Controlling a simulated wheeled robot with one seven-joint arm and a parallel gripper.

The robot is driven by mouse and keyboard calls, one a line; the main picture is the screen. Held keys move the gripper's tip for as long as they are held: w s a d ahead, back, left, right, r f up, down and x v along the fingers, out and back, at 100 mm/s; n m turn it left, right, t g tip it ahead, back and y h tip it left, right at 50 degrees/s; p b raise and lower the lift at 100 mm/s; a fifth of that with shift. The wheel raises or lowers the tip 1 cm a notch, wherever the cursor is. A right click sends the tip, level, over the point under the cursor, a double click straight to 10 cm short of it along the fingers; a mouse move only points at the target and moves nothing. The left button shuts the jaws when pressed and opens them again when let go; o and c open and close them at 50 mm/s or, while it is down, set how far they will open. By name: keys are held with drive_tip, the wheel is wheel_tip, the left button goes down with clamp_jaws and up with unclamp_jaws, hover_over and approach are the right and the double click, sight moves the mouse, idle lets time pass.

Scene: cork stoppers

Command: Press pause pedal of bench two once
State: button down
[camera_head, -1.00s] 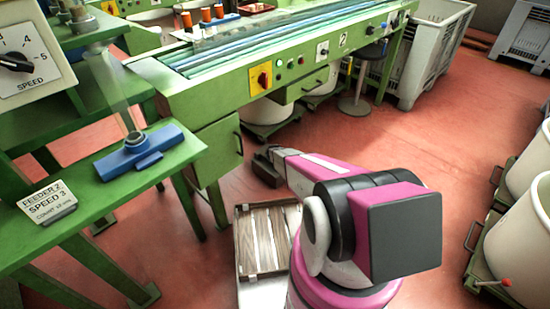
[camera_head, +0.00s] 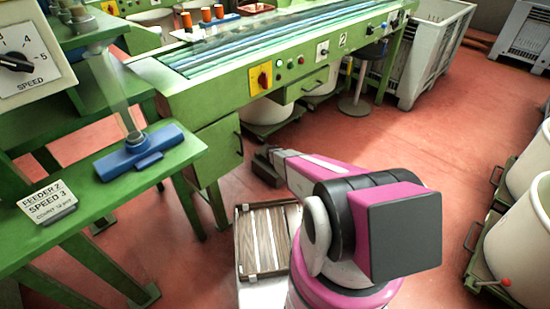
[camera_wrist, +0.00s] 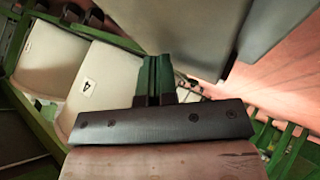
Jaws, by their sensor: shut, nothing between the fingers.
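Bench two (camera_head: 225,92) is the long green bench with a "2" plate and blue-green belts, running from the centre to the upper right. I cannot make out a pause pedal in either view; the floor under the bench is partly hidden. My gripper (camera_head: 263,165) is at the end of my pink arm, low over the floor in front of the bench's green cabinet. In the wrist view my gripper (camera_wrist: 155,70) shows its dark fingers together, empty. Whether it touches anything cannot be told.
A slatted wooden platform (camera_head: 243,255) lies on the floor beside my arm. A green side table (camera_head: 85,205) with a blue feeder piece (camera_head: 138,155) stands left. Cream tubs (camera_head: 528,250) stand right, and a stool (camera_head: 354,105) by the bench. Red floor is open at centre right.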

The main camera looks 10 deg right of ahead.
drive_tip(key=shift+f, duration=0.7)
idle(0.5)
drive_tip(key=shift+r, duration=1.55)
drive_tip(key=shift+r, duration=2.55)
